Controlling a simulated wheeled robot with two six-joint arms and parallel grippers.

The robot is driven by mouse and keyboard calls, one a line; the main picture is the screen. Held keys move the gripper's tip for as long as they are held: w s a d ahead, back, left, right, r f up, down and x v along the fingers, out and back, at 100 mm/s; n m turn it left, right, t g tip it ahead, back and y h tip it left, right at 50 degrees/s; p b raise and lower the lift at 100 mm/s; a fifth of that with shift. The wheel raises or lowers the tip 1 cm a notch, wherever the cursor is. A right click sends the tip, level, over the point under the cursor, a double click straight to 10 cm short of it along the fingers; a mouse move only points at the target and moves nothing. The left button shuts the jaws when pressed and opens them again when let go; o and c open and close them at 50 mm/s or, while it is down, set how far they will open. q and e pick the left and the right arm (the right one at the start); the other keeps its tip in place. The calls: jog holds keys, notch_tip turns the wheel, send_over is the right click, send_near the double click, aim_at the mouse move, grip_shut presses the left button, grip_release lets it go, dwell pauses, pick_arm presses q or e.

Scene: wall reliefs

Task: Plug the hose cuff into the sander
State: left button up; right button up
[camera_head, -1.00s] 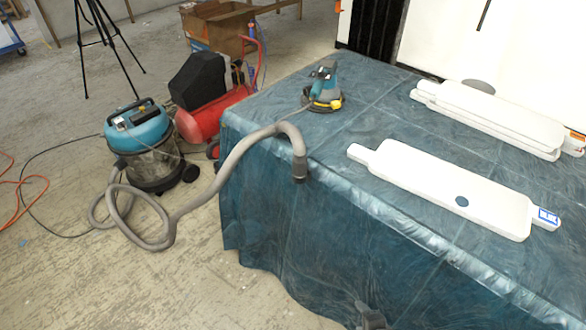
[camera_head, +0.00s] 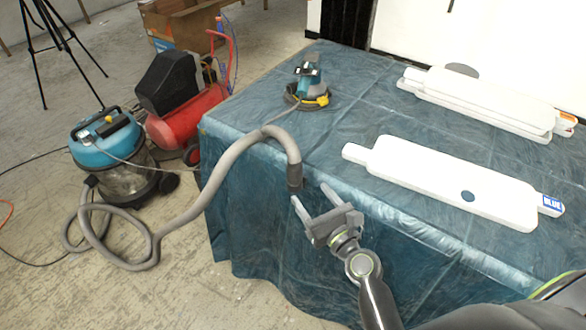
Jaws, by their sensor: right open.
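The dark hose cuff (camera_head: 295,177) ends the grey hose (camera_head: 222,172) and hangs down over the front edge of the covered table. The blue and black sander (camera_head: 308,87), with a yellow part at its base, stands on the table near its far left corner. My right gripper (camera_head: 311,200) is open and empty, with its two fingers pointing up and left. In the picture its fingertips are just below and to the right of the cuff; I cannot tell whether they touch it. My left gripper is not in view.
The table (camera_head: 350,112) has a blue plastic cover. A white relief panel (camera_head: 430,180) lies on it at right, with stacked panels (camera_head: 480,100) behind. A blue vacuum (camera_head: 108,145) and a red compressor (camera_head: 190,118) stand on the floor at left.

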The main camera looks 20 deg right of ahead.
aim_at(297, 172)
jog(key=w, duration=0.2)
jog(key=w+a, duration=0.1)
jog(key=w, duration=0.4)
jog(key=shift+w+a+p, duration=0.15)
jog(key=shift+w+p, duration=0.05)
jog(key=shift+p, duration=0.15)
jog(key=shift+w+r, duration=0.15)
jog(key=shift+w, duration=0.4)
jog(key=w, duration=0.4)
jog(key=shift+w+a, duration=0.15)
jog(key=c, duration=1.1)
jog(key=shift+o, duration=0.2)
jog(key=shift+r, duration=0.15)
